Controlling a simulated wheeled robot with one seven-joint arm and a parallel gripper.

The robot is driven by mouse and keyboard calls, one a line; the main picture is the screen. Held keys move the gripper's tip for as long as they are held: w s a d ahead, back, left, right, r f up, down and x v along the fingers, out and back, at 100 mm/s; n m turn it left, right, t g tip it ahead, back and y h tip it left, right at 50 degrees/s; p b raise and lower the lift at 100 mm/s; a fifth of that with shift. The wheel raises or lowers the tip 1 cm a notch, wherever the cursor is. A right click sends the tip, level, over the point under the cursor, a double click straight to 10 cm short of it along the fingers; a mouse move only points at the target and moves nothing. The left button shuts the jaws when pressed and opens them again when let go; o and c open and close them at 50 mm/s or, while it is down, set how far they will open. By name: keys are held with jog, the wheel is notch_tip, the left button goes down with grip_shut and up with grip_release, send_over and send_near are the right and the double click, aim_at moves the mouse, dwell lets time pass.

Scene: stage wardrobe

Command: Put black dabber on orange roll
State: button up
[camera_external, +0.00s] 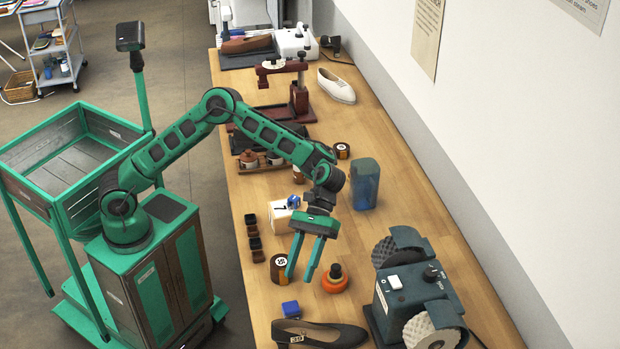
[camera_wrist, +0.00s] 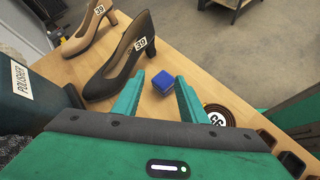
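The orange roll (camera_external: 335,284) lies on the bench, left of the grey-green polishing machine. A small dark knobbed piece, which looks like the black dabber (camera_external: 336,270), sits upright on top of it. My gripper (camera_external: 299,278) hangs above the bench just left of the roll, fingers pointing down, apart from the dabber. In the wrist view my gripper (camera_wrist: 157,88) is open, with nothing held between its fingers. A blue cube (camera_wrist: 162,82) shows beyond the fingertips there. The orange roll and dabber cannot be made out in the wrist view.
A brown numbered roll (camera_external: 281,269) stands left of my fingers. The blue cube (camera_external: 290,308) and a dark heeled shoe (camera_external: 320,335) lie nearer the front edge. The polishing machine (camera_external: 415,292) stands right. A blue container (camera_external: 365,185) and a white box (camera_external: 283,217) stand behind.

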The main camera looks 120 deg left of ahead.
jog(key=s+d+r+m+g+y, duration=0.2)
jog(key=s+d+m+g+y, duration=0.3)
jog(key=s+d+m, duration=1.1)
jog(key=s+f+m+t+y, duration=0.1)
jog(key=s+m+y, duration=0.2)
jog(key=s, duration=1.4)
jog(key=s+f+m+t+y, duration=0.2)
jog(key=s+m+y, duration=0.1)
jog(key=s, duration=1.4)
jog(key=shift+s+d+m, duration=0.2)
jog(key=shift+d+m, duration=0.15)
jog(key=shift+m, duration=0.05)
